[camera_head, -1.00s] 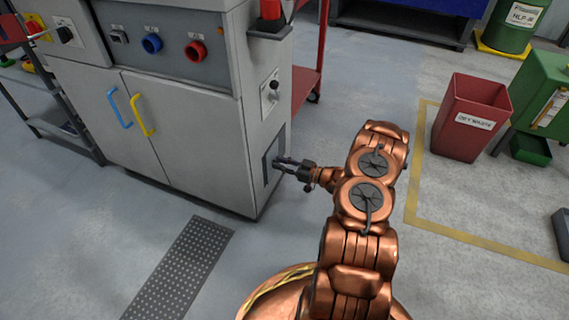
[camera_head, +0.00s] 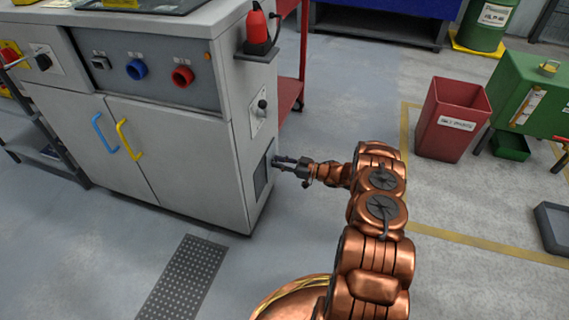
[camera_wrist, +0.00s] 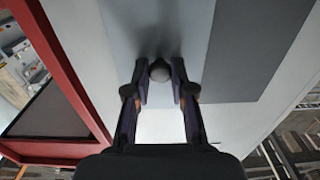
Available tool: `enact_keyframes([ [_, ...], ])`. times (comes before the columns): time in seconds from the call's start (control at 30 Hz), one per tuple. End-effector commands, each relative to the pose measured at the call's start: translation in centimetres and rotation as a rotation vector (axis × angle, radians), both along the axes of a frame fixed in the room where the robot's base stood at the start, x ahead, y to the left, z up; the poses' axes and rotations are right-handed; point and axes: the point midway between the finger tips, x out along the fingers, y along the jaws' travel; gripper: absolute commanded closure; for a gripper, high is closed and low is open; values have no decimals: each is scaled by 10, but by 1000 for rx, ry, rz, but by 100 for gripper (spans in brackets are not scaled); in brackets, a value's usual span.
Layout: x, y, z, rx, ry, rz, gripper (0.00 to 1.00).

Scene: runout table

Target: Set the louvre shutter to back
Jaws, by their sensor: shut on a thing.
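The louvre shutter (camera_head: 262,171) looks like a dark grey panel low on the right side of the grey cabinet (camera_head: 200,165). In the wrist view it is likely the dark flat area (camera_wrist: 255,50) at the right. My gripper (camera_head: 277,161) reaches in from the right to the panel's upper part. In the wrist view my gripper (camera_wrist: 160,85) has its two fingers on either side of a small dark round knob (camera_wrist: 159,70) and is shut on it. Slats and the shutter's exact position cannot be made out.
A lever switch plate (camera_head: 259,110) sits above the panel. A red cart (camera_head: 290,75) stands behind the cabinet. A red waste bin (camera_head: 452,118) and a green cabinet (camera_head: 530,95) stand at the right. Floor around my arm is clear.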

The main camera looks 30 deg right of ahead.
Motion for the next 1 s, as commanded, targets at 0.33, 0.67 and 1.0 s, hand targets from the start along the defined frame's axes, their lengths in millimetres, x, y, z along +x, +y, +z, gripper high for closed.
enact_keyframes([
  [0.33,2,-8,0,-5,-1,-19,62],
  [0.67,2,-4,1,-4,-1,-10,51],
  [1.0,-18,-25,1,-4,-1,-15,51],
])
